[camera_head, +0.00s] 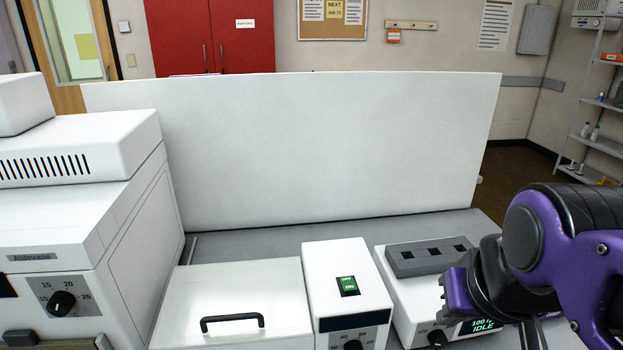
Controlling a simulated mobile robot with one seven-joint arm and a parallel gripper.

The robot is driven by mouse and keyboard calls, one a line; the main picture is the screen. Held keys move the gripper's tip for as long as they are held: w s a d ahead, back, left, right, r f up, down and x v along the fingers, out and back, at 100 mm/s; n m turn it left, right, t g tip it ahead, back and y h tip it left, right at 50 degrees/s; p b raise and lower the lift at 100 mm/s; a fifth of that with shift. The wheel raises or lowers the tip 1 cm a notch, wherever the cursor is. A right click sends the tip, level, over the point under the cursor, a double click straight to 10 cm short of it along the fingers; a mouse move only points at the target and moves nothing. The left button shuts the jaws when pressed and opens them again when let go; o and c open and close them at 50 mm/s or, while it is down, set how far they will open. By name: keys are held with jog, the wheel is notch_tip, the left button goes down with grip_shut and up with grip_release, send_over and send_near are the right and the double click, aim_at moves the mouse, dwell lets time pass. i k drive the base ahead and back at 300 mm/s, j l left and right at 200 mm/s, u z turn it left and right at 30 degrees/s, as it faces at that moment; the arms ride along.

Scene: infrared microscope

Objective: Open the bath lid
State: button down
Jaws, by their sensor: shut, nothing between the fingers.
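The bath lid (235,285) is a flat white panel at the bottom centre-left. It looks closed, lying level. A black bar handle (232,320) stands near its front edge. The white control box (345,270) beside the lid's right side has a green lit switch (348,286) and a dial (353,346). My gripper (532,337) is at the lower right, on my purple and black arm, well to the right of the lid and apart from the handle. It is shut and empty. Its lower end is cut off by the picture's edge.
A white instrument (140,240) with a dial stands left of the lid. Right of the control box is a white unit (395,295) with a grey slotted block (428,257) and a display reading IDLE, partly behind my arm. A tall white panel (330,150) stands behind on the grey bench.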

aim_at(244, 317)
jog(key=k+j+u, duration=0.1)
jog(key=j+u, duration=0.15)
jog(key=u, duration=0.25)
jog(key=j+u, duration=0.25)
jog(key=u, duration=0.2)
jog(key=k, duration=0.05)
